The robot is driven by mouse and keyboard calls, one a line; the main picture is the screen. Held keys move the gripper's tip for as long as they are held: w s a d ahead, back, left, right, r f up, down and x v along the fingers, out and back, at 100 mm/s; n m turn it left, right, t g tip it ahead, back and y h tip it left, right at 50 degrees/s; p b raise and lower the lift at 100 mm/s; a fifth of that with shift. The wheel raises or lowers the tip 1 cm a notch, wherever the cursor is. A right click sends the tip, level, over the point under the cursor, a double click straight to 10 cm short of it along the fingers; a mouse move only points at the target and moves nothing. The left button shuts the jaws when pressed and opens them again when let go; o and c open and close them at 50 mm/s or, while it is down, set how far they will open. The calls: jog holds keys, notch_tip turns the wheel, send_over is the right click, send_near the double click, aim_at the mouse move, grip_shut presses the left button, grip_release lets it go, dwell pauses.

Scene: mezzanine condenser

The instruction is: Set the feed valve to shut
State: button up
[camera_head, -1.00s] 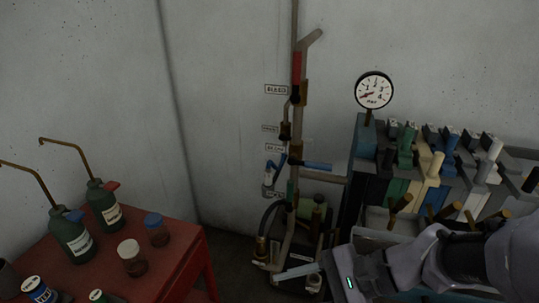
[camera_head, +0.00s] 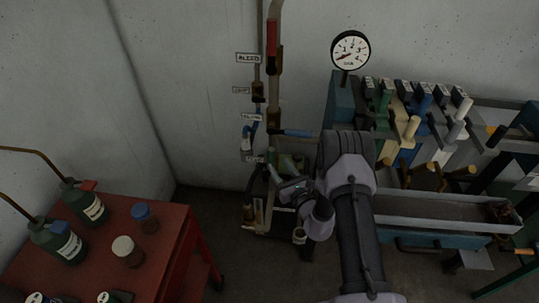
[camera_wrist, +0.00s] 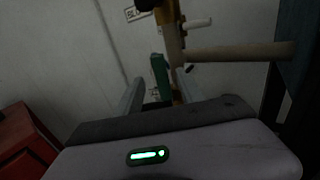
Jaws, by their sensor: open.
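A pipe stand against the wall carries several valves with wall labels. The top label (camera_head: 248,58) seems to read BLEED; the lower ones are too small to read surely, so I cannot tell which valve is the feed valve. A green lever (camera_head: 271,166) sits low on the stand, roughly upright. It also shows in the wrist view (camera_wrist: 160,76), in the gap between my fingers, apparently beyond the tips. A blue lever (camera_head: 297,133) points right, above it. My gripper (camera_head: 280,184) is open at the lower stand; contact is not clear. It also shows in the wrist view (camera_wrist: 159,92).
A pressure gauge (camera_head: 350,50) and a rack of coloured levers (camera_head: 418,112) stand to the right, above a grey trough (camera_head: 440,209). A red table (camera_head: 165,244) with bottles and jars is at the left. Pipes crowd my gripper.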

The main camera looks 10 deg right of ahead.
aim_at(273, 157)
jog(key=x, duration=0.7)
jog(key=shift+b, duration=0.4)
grip_shut()
dwell(0.8)
